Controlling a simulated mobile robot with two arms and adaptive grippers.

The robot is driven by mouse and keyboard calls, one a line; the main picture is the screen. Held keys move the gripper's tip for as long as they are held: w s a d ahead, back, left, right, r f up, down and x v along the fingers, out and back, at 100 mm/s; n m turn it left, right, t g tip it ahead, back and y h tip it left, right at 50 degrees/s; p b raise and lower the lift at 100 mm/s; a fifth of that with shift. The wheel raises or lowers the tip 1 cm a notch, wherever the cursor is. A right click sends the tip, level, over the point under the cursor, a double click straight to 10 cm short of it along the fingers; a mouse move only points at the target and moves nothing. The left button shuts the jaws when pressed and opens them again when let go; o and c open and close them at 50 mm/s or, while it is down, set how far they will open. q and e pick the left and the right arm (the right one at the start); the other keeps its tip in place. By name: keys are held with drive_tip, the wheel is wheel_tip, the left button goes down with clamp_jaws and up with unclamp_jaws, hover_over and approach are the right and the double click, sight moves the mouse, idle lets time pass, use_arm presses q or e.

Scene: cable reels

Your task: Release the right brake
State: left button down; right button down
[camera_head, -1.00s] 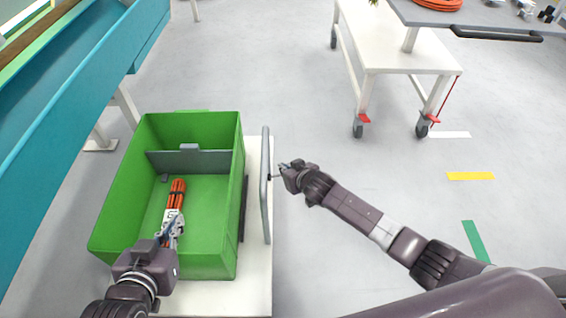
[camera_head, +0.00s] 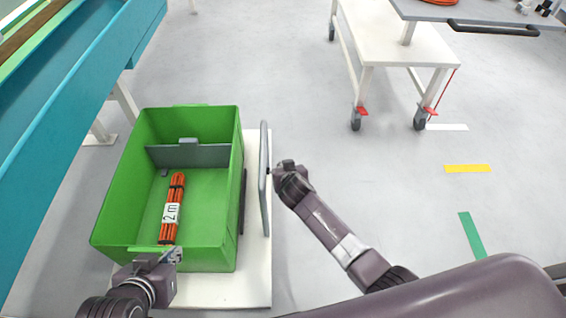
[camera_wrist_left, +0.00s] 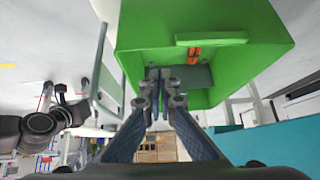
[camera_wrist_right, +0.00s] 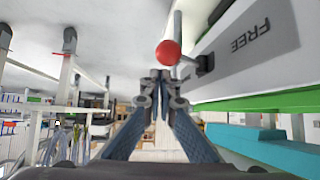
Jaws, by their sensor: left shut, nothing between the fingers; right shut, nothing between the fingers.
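The brake lever's red ball knob (camera_wrist_right: 168,53) shows in the right wrist view on a grey lever, beside a white panel (camera_wrist_right: 245,55) with the word FREE upside down. My right gripper (camera_wrist_right: 160,82) is shut and empty, just below the knob in that picture. In the head view my right gripper (camera_head: 275,172) is right beside the cart's grey handle (camera_head: 264,195); the knob is hidden there. My left gripper (camera_head: 174,256) is shut and empty at the near rim of the green crate (camera_head: 208,255). It shows in the left wrist view (camera_wrist_left: 160,82) too.
An orange cable bundle (camera_head: 175,190) with a white label lies in the crate on the white cart (camera_head: 250,285). A teal conveyor (camera_head: 75,90) runs along the left. A white wheeled table (camera_head: 390,45) with red caster brakes stands at the back.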

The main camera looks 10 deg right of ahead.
use_arm(q)
drive_tip(key=shift+t+h, duration=0.3)
drive_tip(key=shift+t, duration=0.5)
drive_tip(key=w+r, duration=0.1)
drive_tip(key=w+d+r, duration=0.1)
drive_tip(key=w, duration=0.1)
drive_tip(key=shift+w+r, duration=0.2)
use_arm(e)
drive_tip(key=shift+w+a, duration=0.25)
drive_tip(key=shift+w, duration=0.4)
use_arm(q)
drive_tip(key=shift+s+f, duration=0.1)
drive_tip(key=shift+s, duration=0.1)
use_arm(e)
drive_tip(key=v, duration=1.2)
drive_tip(key=shift+d, duration=0.1)
